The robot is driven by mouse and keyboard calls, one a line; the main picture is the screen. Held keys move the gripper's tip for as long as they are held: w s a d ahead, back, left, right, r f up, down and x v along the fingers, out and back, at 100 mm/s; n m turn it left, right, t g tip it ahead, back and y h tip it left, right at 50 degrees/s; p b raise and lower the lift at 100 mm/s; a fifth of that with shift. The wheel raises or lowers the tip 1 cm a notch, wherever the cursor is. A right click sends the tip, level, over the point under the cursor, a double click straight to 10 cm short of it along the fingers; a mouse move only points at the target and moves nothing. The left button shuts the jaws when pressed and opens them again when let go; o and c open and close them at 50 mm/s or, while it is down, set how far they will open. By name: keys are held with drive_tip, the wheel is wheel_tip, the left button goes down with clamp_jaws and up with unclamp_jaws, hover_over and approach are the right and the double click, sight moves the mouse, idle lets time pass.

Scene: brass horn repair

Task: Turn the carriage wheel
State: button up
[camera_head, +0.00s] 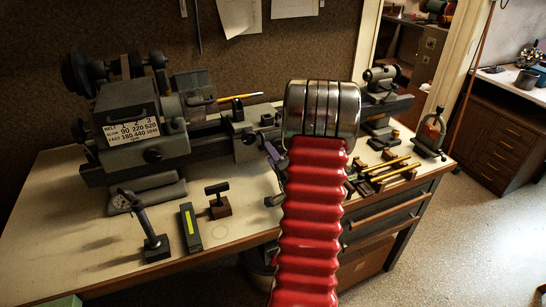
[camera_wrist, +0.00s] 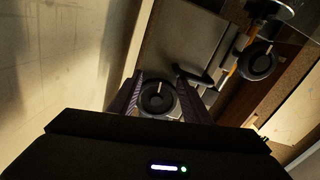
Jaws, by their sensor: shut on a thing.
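The carriage wheel (camera_wrist: 158,98) is a small round dark handwheel with a pale hub, seen in the wrist view low in the middle. My gripper (camera_wrist: 157,80) has one finger on each side of the wheel and is shut on it. In the head view, my red bellows arm hides the wheel. Only a purple finger of my gripper shows there, left of the arm. The grey lathe (camera_head: 145,130) stands on the bench, with its carriage partly behind my arm.
A second round knob (camera_wrist: 258,60) lies to the right in the wrist view. The bench (camera_head: 90,245) carries a dial gauge stand (camera_head: 151,235), a green-marked block (camera_head: 191,228) and a small T-handled tool (camera_head: 219,200). Brass rods (camera_head: 390,168) and a clamp stand (camera_head: 431,132) are at the right.

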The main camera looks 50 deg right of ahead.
drive_tip(key=shift+w+a+r+m+t, duration=0.1)
drive_tip(key=shift+w+r+m+t, duration=0.25)
drive_tip(key=shift+r, duration=0.25)
drive_tip(key=shift+c, duration=0.9)
drive_tip(key=o, duration=1.6)
drive_tip(key=shift+s+f+m, duration=0.15)
drive_tip(key=shift+f+m, duration=0.1)
drive_tip(key=shift+f, duration=0.05)
drive_tip(key=v, duration=1.3)
drive_tip(key=shift+s+a+r, duration=0.15)
drive_tip(key=shift+s+a, duration=0.05)
drive_tip(key=shift+s, duration=0.15)
drive_tip(key=shift+c, duration=0.4)
